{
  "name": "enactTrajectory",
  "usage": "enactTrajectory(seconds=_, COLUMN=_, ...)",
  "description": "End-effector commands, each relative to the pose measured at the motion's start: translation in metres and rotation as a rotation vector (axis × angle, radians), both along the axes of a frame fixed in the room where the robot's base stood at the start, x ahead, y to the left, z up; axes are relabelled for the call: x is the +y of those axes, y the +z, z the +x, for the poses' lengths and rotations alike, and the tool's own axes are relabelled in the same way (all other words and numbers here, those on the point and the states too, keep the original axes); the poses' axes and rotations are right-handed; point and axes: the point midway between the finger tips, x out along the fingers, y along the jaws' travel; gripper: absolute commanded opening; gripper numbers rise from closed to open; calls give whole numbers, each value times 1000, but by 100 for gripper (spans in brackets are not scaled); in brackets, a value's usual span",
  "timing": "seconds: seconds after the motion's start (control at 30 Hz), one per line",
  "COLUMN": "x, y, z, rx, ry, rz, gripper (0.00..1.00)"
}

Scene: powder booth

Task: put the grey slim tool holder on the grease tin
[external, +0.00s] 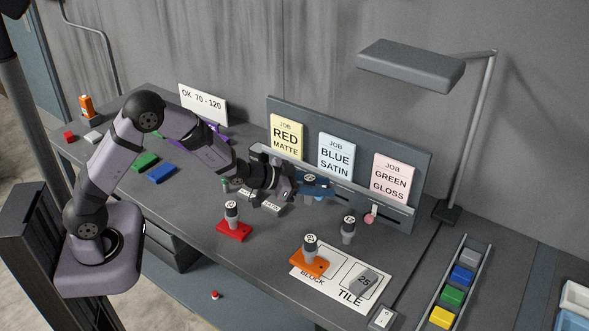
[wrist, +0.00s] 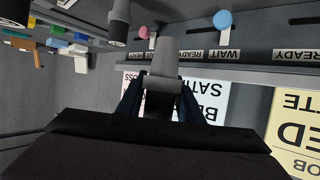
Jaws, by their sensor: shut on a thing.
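My gripper (external: 316,187) reaches out level in front of the job board, above the bench. In the wrist view its dark blue fingers (wrist: 160,95) are closed on the grey slim tool holder (wrist: 161,72), which sticks out beyond the fingertips. In the external view the held holder is hard to make out behind the fingers. I cannot pick out the grease tin for certain. An orange can (external: 86,106) stands at the far left end of the bench, its label too small to read.
The job board (external: 424,180) with colour cards rises behind. Coloured blocks (external: 162,173) lie left. A lamp (external: 410,65) overhangs; a bin rail (external: 470,255) lies right.

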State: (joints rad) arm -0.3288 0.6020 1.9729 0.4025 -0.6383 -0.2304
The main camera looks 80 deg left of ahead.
Motion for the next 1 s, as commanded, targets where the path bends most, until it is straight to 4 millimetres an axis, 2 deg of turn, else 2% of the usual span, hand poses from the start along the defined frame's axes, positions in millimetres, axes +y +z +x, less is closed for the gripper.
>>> enactTrajectory(seconds=0.27, x=60, y=42, z=-27, rx=-7, ry=149, rz=2, gripper=0)
enactTrajectory(seconds=0.6, x=158, y=111, z=-93, rx=-9, ry=384, rz=3, gripper=0)
enactTrajectory(seconds=0.87, x=229, y=162, z=-133, rx=-10, ry=503, rz=4, gripper=0)
enactTrajectory(seconds=1.0, x=274, y=182, z=-151, rx=-8, ry=574, rz=6, gripper=0)
